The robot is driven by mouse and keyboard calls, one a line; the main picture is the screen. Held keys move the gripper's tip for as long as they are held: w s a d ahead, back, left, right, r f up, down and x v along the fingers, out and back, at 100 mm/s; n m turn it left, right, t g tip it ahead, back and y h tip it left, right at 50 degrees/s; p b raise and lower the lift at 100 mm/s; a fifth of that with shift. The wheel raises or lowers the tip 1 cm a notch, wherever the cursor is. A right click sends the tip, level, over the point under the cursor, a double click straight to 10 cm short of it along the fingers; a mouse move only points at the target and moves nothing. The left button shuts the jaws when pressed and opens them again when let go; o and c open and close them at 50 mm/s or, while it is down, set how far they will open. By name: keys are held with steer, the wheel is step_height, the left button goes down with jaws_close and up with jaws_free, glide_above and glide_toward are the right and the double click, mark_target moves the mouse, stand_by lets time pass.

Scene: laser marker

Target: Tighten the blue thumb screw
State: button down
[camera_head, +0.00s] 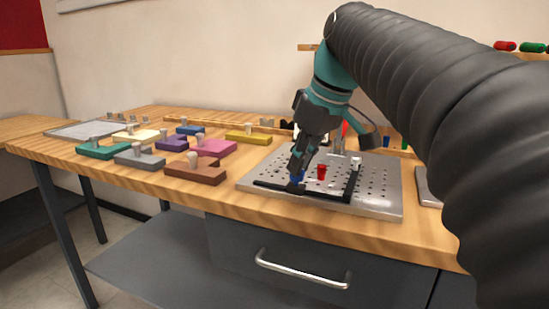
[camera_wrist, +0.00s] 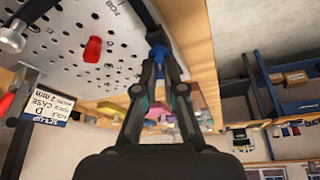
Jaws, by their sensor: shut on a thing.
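The blue thumb screw (camera_head: 297,177) stands near the front left of the perforated metal plate (camera_head: 380,204), by the corner of a black bar fixture (camera_head: 335,198). My gripper (camera_head: 297,169) reaches down from above and is shut on the blue thumb screw. In the wrist view the blue thumb screw (camera_wrist: 158,54) shows between the fingertips of my gripper (camera_wrist: 158,62). The fingers hide part of it. I cannot tell how deep the screw sits.
A red thumb screw (camera_head: 322,172) stands on the plate just right of my gripper, and a light-coloured knob (camera_head: 356,163) is farther right. Several coloured blocks with pegs, such as the brown block (camera_head: 195,174), lie to the left. A drawer handle (camera_head: 300,270) is below the table edge.

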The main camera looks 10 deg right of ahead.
steer(key=m, duration=0.2)
steer(key=m+h+p, duration=0.1)
steer(key=m, duration=0.1)
steer(key=m+h, duration=0.1)
steer(key=m, duration=0.1)
steer(key=shift+a+t, duration=0.3)
steer(key=m+h, duration=0.1)
steer(key=m, duration=0.2)
steer(key=m+h, duration=0.1)
steer(key=m, duration=0.2)
steer(key=shift+a+h+p, duration=0.2)
steer(key=shift+h+p, duration=0.1)
steer(key=m, duration=0.2)
steer(key=m+g+h, duration=0.1)
steer(key=m, duration=0.1)
steer(key=shift+w+a+g, duration=0.1)
steer(key=shift+w+g, duration=0.05)
steer(key=shift+g, duration=0.15)
steer(key=shift+m+g+h, duration=0.5)
steer(key=shift+m, duration=1.2)
steer(key=c, duration=1.3)
jaws_free()
